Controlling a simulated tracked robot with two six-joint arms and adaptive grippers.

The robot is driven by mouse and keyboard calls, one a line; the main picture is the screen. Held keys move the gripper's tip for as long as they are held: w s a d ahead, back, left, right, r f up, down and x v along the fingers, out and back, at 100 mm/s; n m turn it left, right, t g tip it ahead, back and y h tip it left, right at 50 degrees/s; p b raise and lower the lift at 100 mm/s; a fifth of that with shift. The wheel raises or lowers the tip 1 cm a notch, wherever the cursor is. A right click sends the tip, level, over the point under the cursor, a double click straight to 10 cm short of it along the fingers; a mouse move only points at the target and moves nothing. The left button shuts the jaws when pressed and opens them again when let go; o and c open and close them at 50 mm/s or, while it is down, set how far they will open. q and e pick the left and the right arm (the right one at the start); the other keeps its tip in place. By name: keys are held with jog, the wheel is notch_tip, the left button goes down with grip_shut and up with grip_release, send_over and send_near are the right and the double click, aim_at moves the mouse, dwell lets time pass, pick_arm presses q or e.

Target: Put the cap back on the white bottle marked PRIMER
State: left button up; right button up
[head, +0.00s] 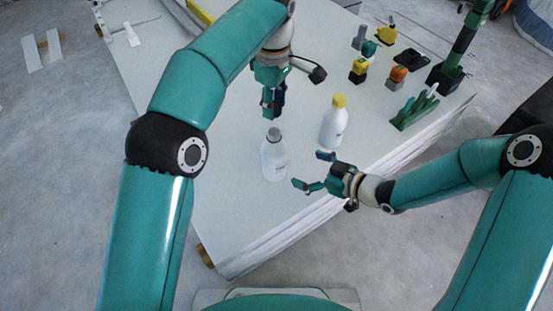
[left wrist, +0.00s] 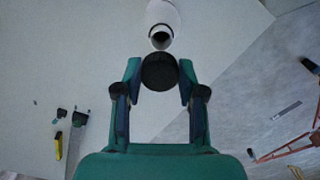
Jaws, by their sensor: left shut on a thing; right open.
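An open white bottle (head: 274,160) with a grey neck stands upright on the white panel; its small label is too small to read. In the left wrist view its open mouth (left wrist: 161,38) shows just beyond the cap. My left gripper (head: 270,112) is above the bottle, pointing down, and is shut on a round dark cap (left wrist: 160,72). The cap is apart from the neck in the head view. My right gripper (head: 312,171) is open and empty, to the right of the bottle, its fingers toward it, not visibly touching it.
A second white bottle (head: 334,124) with a yellow cap stands to the right. Behind it are yellow (head: 358,70) and orange (head: 397,77) small items, a green rack (head: 415,110) and a green tool (head: 459,55). The panel's front-left part is clear.

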aim_at(275, 158)
jog(key=x, duration=1.1)
jog(key=shift+w+a+f, duration=0.2)
jog(key=shift+a+f, duration=0.05)
jog(key=c, duration=1.7)
pick_arm(q)
jog(key=shift+s+d+f, duration=0.1)
jog(key=shift+f, duration=2.35)
